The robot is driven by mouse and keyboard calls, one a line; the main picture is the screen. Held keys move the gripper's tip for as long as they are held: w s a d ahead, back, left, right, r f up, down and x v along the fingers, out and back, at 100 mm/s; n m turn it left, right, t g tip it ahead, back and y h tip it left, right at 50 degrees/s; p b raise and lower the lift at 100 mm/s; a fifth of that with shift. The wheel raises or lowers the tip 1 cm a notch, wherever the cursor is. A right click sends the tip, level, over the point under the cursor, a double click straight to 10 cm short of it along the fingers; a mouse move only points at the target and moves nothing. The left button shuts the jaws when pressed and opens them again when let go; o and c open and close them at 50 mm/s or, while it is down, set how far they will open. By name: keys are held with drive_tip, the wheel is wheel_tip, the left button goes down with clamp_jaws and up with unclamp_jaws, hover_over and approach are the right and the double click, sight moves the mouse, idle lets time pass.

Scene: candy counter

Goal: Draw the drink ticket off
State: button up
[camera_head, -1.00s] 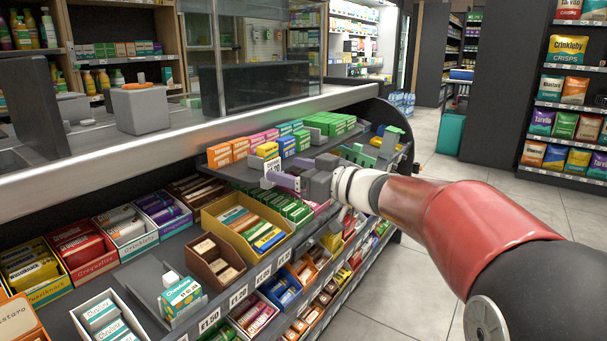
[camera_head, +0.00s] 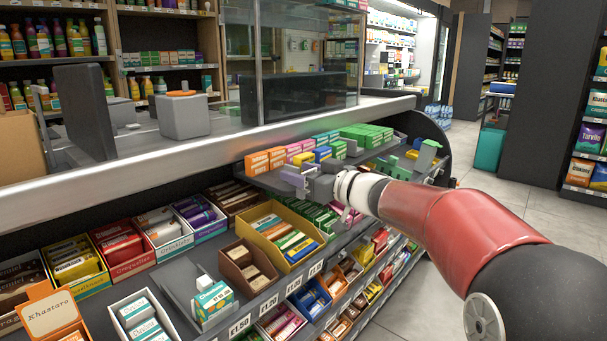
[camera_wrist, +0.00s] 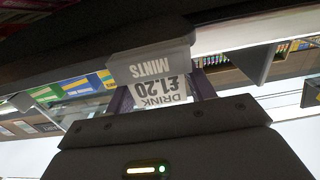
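The drink ticket (camera_wrist: 160,92) is a white card with dark print, seen upside down in the wrist view, reading "DRINK" and "£1.20". It lies between my gripper's two purple fingers, against a grey holder (camera_wrist: 150,52) marked "MINTS". My gripper (camera_wrist: 163,88) has its fingers spread apart, one at each side of the ticket; I cannot tell whether they touch its edges. In the head view my gripper (camera_head: 292,178) is at the upper shelf of the counter, and the ticket cannot be made out there.
Orange, pink and green packs (camera_head: 265,161) stand close behind my gripper on the upper shelf. A yellow box of bars (camera_head: 262,212) and a brown box (camera_head: 237,250) sit below. A glass-fronted counter ledge (camera_head: 330,119) runs above. Open floor (camera_head: 425,305) lies at the right.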

drive_tip(key=c, duration=0.6)
drive_tip(key=shift+r+p, duration=0.7)
drive_tip(key=shift+p, duration=0.3)
idle(0.5)
drive_tip(key=shift+r+p, duration=1.05)
drive_tip(key=shift+p, duration=0.25)
